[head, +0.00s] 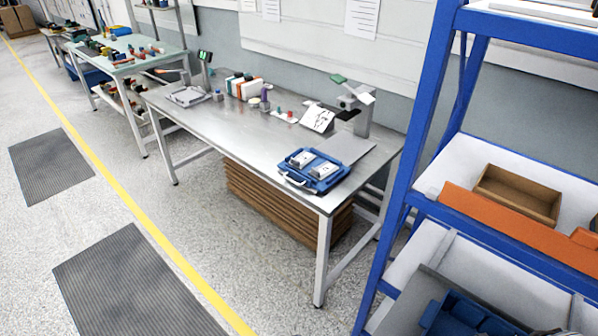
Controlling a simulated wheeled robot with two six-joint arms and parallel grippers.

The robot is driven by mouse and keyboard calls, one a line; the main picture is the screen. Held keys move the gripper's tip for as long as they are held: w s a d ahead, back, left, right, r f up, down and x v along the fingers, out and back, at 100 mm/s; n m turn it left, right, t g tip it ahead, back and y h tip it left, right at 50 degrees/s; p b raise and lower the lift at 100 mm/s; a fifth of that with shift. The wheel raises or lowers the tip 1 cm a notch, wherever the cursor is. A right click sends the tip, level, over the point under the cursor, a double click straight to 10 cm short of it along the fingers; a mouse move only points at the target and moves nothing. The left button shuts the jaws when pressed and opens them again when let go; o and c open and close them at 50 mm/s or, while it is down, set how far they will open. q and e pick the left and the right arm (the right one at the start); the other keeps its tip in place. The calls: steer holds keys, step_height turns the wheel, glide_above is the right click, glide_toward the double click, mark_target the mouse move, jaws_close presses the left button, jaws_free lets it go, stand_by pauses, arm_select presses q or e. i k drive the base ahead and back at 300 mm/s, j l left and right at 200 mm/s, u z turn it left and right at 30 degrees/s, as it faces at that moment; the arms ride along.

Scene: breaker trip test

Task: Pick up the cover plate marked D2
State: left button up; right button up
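No cover plate with a readable D2 mark shows in the head view. A blue tray or case (333,183) with a handle sits at the near right end of the steel workbench (230,125). Two pale grey pieces, one at the left (301,158) and one at the right (323,169), lie in it; any marks on them are too small to read. Neither of my grippers is in view.
A blue shelf rack (424,110) with a cardboard box (516,194) stands close at the right. Stacked brown boards (275,200) lie under the bench. A grey floor mat (130,285) and open floor are at the left. A second bench (120,55) stands farther back.

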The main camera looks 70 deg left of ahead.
mark_target(324, 171)
steer(key=u, duration=2.15)
steer(key=i+j+z, duration=0.1)
steer(key=z, duration=0.3)
steer(key=i+j+z, duration=0.2)
steer(key=z, duration=0.15)
steer(key=i+j+z, duration=0.15)
steer(key=z, duration=0.25)
steer(key=j, duration=0.05)
